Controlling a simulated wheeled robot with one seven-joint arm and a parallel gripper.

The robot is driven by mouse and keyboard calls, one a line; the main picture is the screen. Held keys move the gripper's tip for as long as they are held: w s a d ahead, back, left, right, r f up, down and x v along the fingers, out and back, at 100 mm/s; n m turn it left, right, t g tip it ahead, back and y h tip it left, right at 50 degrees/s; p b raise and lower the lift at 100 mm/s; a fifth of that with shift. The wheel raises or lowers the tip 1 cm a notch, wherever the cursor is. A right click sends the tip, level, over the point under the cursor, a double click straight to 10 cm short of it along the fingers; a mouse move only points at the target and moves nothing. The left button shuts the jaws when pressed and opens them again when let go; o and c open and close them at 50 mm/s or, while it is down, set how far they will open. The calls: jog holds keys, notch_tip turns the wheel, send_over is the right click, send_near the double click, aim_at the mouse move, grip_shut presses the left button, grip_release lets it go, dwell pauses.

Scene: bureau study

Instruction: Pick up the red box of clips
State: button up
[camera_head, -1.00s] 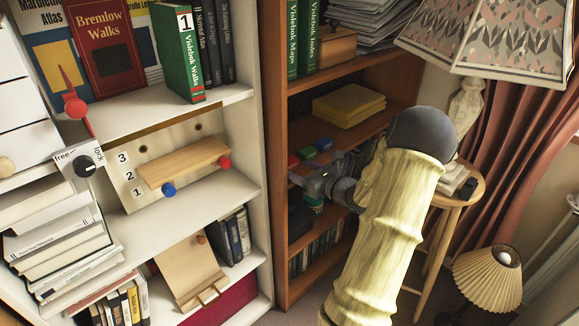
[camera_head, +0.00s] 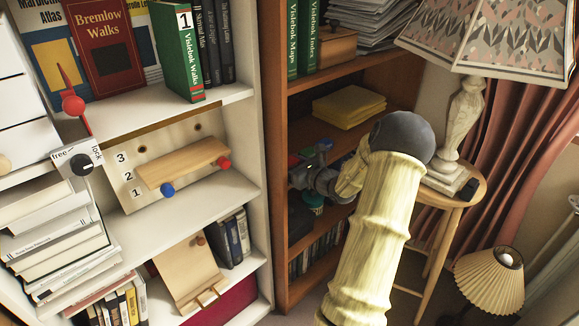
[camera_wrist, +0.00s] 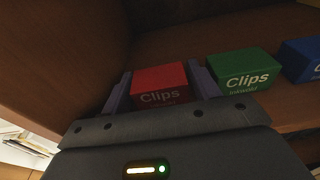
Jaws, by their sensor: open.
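The red box of clips (camera_wrist: 160,84) sits on the brown shelf in the wrist view, its "Clips" label facing me. My gripper (camera_wrist: 160,90) is open, with one finger on the left side of the red box and the other on its right. The box is between the fingers; I cannot tell whether either touches it. In the head view my gripper (camera_head: 299,172) reaches into the brown bookcase (camera_head: 275,190), and the red box is mostly hidden there.
A green clips box (camera_wrist: 241,72) stands close to the right finger, with a blue box (camera_wrist: 302,60) farther right. A wooden side panel (camera_wrist: 62,55) rises on the left. Yellow pads (camera_head: 349,106) lie on the shelf. A lamp (camera_head: 467,120) stands on a stool at the right.

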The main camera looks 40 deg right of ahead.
aim_at(291, 161)
dwell(0.4)
jog(key=c, duration=0.7)
jog(key=shift+r, duration=0.15)
jog(key=shift+c, duration=0.2)
jog(key=shift+s+d+r, duration=0.15)
jog(key=shift+r, duration=0.2)
notch_tip(291, 161, up, 7)
jog(key=shift+f+p, duration=0.1)
jog(key=shift+p, duration=1.05)
jog(key=s+d+p, duration=0.2)
jog(key=s+d, duration=1)
jog(key=d, duration=0.3)
jog(key=shift+s+f, duration=0.35)
jog(key=shift+s, duration=0.05)
